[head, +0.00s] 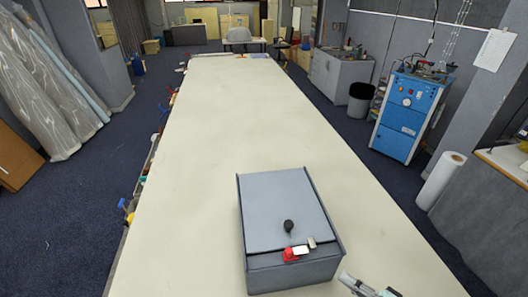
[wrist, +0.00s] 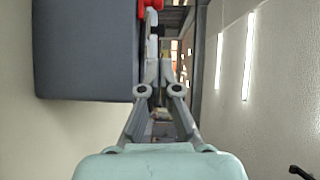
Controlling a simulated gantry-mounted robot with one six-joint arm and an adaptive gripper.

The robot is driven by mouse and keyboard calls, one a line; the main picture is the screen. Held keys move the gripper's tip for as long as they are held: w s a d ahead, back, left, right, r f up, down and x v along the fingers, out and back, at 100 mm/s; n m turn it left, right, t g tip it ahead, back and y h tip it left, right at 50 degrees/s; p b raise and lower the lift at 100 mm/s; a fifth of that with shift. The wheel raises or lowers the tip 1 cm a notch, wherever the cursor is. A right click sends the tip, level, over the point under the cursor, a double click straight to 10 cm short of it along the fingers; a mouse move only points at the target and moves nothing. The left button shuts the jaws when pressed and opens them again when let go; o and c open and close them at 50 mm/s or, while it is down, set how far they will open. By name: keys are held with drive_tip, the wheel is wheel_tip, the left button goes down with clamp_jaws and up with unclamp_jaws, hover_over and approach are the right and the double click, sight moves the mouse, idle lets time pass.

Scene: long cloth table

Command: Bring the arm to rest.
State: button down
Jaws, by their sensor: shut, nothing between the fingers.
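My gripper (head: 347,279) shows at the bottom edge of the head view, just right of the grey box's near right corner. In the wrist view my gripper (wrist: 159,75) points up the picture with its fingers together and nothing held between them. Most of my arm is out of the head view.
A grey box (head: 285,210) stands on the long pale table (head: 215,130). On its near part are a black bulb-shaped item (head: 289,226), a red item (head: 290,254) and small pale blocks (head: 301,250). The box also fills the wrist view's upper left (wrist: 85,50). The table beyond is clear.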

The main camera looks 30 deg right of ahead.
drive_tip(key=w+a+r+n+g+p, duration=0.3)
drive_tip(key=w+a+r+n, duration=0.15)
drive_tip(key=a, duration=0.55)
drive_tip(key=w+a+r+n+g+p, duration=0.35)
drive_tip(key=w+a+n, duration=0.2)
drive_tip(key=a, duration=0.55)
drive_tip(key=s+a+r+n+t+h+p, duration=0.2)
drive_tip(key=a+r+n+h+p, duration=0.2)
drive_tip(key=a+r, duration=0.9)
drive_tip(key=shift+s+a+r+n, duration=0.15)
drive_tip(key=shift+r+n, duration=0.15)
drive_tip(key=shift+r, duration=0.45)
drive_tip(key=shift+t, duration=0.25)
